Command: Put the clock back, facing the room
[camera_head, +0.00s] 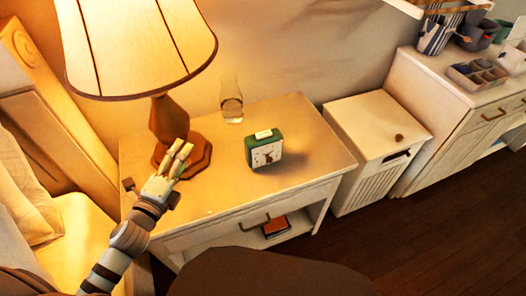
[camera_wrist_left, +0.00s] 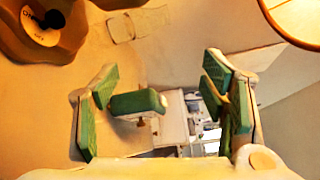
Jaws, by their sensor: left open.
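The green clock (camera_head: 266,150) with a white face stands upright on the nightstand (camera_head: 225,193), right of the lamp. Its face points to the nightstand's front side, away from the wall. My left gripper (camera_head: 182,158) is open and empty, in front of the lamp's base and left of the clock, apart from it. In the left wrist view, a green block that looks like the clock (camera_wrist_left: 138,103) shows beyond the gap between the open fingers (camera_wrist_left: 165,95); its face is hard to make out there. My right gripper is not in view.
The lamp (camera_head: 168,120) stands close behind my left gripper, its wide shade overhead. A clear glass (camera_head: 231,103) stands behind the clock. The nightstand top is free right of and before the clock. A white cabinet (camera_head: 372,124) stands to the right; a book (camera_head: 276,226) lies on the lower shelf.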

